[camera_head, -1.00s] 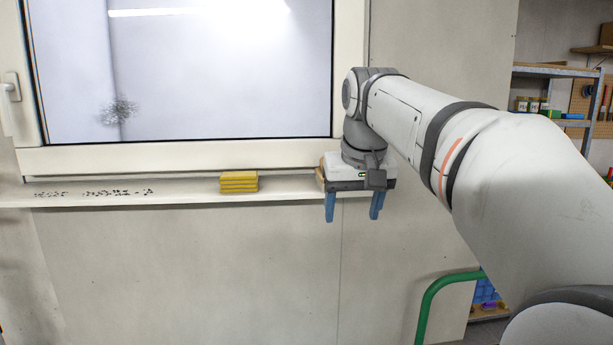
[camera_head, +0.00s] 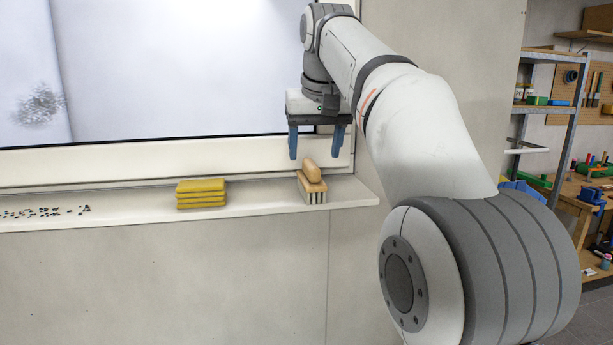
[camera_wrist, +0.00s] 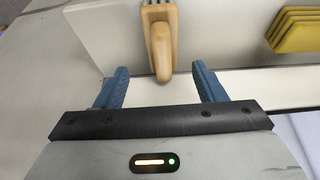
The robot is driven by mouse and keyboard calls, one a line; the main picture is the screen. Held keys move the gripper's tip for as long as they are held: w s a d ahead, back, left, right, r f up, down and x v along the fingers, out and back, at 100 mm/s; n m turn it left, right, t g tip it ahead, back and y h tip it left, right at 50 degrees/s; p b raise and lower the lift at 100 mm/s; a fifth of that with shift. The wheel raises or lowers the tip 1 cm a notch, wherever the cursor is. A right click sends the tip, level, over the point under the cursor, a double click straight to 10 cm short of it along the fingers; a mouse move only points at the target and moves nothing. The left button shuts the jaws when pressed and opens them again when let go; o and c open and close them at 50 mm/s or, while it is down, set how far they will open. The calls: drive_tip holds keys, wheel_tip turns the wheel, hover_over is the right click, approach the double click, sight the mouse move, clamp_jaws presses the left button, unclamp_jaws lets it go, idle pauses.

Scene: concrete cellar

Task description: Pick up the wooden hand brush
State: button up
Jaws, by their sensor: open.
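The wooden hand brush (camera_head: 312,184) stands on the window sill near its right end, bristles down and its rounded wooden handle on top. My gripper (camera_head: 319,148) is above the brush in the head view, open and empty, with its two blue fingers pointing down. In the wrist view the brush (camera_wrist: 160,42) lies ahead of the gap between the open fingers (camera_wrist: 163,80), its handle pointing toward my gripper. The fingers do not appear to touch it.
A stack of yellow sponges (camera_head: 201,194) lies on the sill (camera_head: 255,199) left of the brush. Dark crumbs (camera_head: 45,212) are scattered at the far left. The window frame (camera_head: 130,160) rises behind. A shelf and workbench (camera_head: 575,200) stand at the right.

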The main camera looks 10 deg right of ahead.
sight(311, 163)
drive_tip(key=shift+f, duration=0.65)
drive_tip(key=x, duration=0.6)
drive_tip(key=shift+w+a+r, duration=0.1)
drive_tip(key=shift+w+a, duration=0.1)
drive_tip(key=shift+w, duration=0.05)
drive_tip(key=shift+c, duration=0.3)
drive_tip(key=c, duration=1.1)
drive_tip(key=shift+s+r, duration=0.1)
drive_tip(key=shift+r, duration=0.05)
